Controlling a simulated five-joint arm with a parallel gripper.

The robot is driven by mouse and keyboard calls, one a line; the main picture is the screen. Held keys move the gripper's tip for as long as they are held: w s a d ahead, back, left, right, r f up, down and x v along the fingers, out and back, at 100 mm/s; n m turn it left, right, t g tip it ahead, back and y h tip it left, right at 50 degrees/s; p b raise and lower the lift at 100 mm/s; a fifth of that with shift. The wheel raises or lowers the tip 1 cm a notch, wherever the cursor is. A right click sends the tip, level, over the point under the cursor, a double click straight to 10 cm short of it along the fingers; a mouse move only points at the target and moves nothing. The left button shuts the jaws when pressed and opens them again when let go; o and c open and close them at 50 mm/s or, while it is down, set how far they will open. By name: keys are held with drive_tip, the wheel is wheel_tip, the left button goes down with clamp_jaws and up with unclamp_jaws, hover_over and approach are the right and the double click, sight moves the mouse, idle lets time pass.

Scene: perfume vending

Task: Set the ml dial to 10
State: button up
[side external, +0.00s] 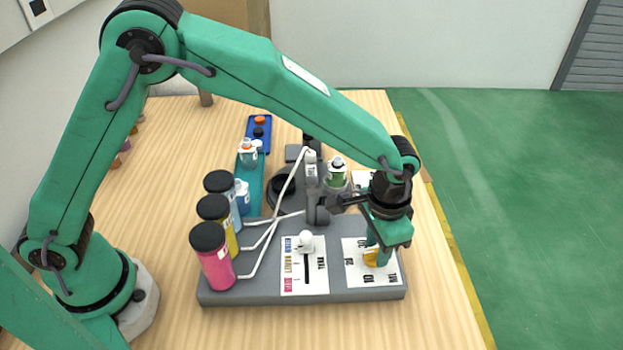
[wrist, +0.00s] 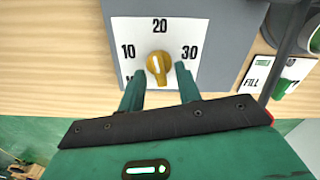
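The ml dial is a yellow knob (wrist: 158,66) on a white card (wrist: 128,30) marked 10 at left, 20 at top and 30 at right in the wrist view. A pale mark shows on the knob, but I cannot tell for sure which number it points to. In the side view the knob (side external: 371,258) is partly hidden by a finger. My gripper (side external: 379,250) hangs fingers-down over the dial card. In the wrist view my gripper (wrist: 160,74) is open, with a finger on each side of the knob and a visible gap to each.
The grey panel (side external: 330,292) also holds a slider card (side external: 292,285) with a white handle (side external: 305,241). Pink (side external: 217,270), yellow and blue bottles with black caps stand at its left. A green-filled bottle (side external: 337,174) stands behind. A FILL label (wrist: 255,78) shows right of the dial.

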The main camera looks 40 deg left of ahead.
drive_tip(key=shift+f, duration=0.1)
clamp_jaws()
drive_tip(key=shift+n, duration=0.3)
drive_tip(key=n, duration=0.3)
drive_tip(key=shift+a+n, duration=0.1)
drive_tip(key=shift+n, duration=0.3)
drive_tip(key=n, duration=0.4)
drive_tip(key=shift+a+n, duration=0.1)
drive_tip(key=shift+n, duration=0.3)
unclamp_jaws()
